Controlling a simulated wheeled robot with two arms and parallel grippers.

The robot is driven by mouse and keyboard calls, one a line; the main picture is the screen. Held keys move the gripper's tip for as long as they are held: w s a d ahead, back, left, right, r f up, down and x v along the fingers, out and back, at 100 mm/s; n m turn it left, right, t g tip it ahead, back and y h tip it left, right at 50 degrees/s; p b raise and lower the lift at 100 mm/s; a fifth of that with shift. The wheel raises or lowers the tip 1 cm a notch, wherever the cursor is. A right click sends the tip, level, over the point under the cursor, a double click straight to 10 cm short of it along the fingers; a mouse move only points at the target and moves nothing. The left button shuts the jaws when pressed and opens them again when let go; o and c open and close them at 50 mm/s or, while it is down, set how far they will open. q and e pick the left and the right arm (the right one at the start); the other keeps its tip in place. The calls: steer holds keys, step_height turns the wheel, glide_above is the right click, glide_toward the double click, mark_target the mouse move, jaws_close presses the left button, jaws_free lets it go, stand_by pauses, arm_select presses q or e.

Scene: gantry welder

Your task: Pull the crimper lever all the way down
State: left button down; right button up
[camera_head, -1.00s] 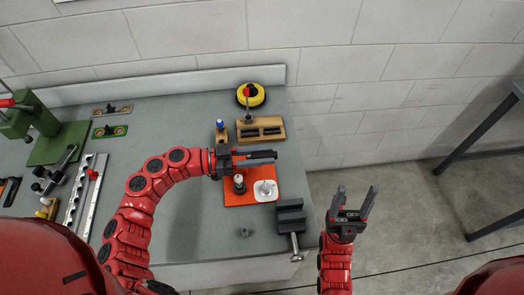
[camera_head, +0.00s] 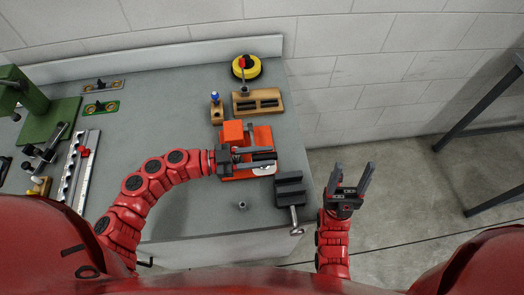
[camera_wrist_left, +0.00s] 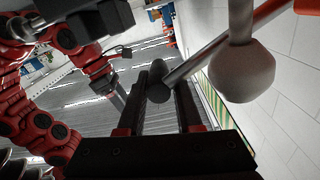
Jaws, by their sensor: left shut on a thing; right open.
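The crimper, on an orange base (camera_head: 262,135) with an orange block (camera_head: 232,132), stands near the right end of the bench. My left gripper (camera_head: 272,160) is low over this base and hides part of it and of a white plate. In the left wrist view, the crimper lever (camera_wrist_left: 196,62) is a grey rod with a dark rounded end, which sits between the two jaws. My left gripper (camera_wrist_left: 160,85) is shut on it. My right gripper (camera_head: 355,172) is open and empty, off the bench's right edge.
A grey vise (camera_head: 289,188) sits right of the base. A wooden block (camera_head: 258,103) and a yellow disc (camera_head: 247,67) stand behind. A green press (camera_head: 42,122) is far left. A pale ball on a rod (camera_wrist_left: 242,70) is close in the wrist view.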

arm_select(q)
steer(key=shift+f, duration=0.15)
steer(key=c, duration=0.6)
jaws_free()
steer(key=shift+w, duration=0.1)
steer(key=shift+a, duration=0.1)
steer(key=shift+a, duration=0.3)
steer(key=s+a, duration=0.1)
steer(key=a, duration=0.7)
steer(key=s+a+p, duration=0.1)
steer(key=s+a, duration=0.1)
steer(key=a, duration=0.6)
steer(key=shift+s+a, duration=0.15)
steer(key=shift+s, duration=0.1)
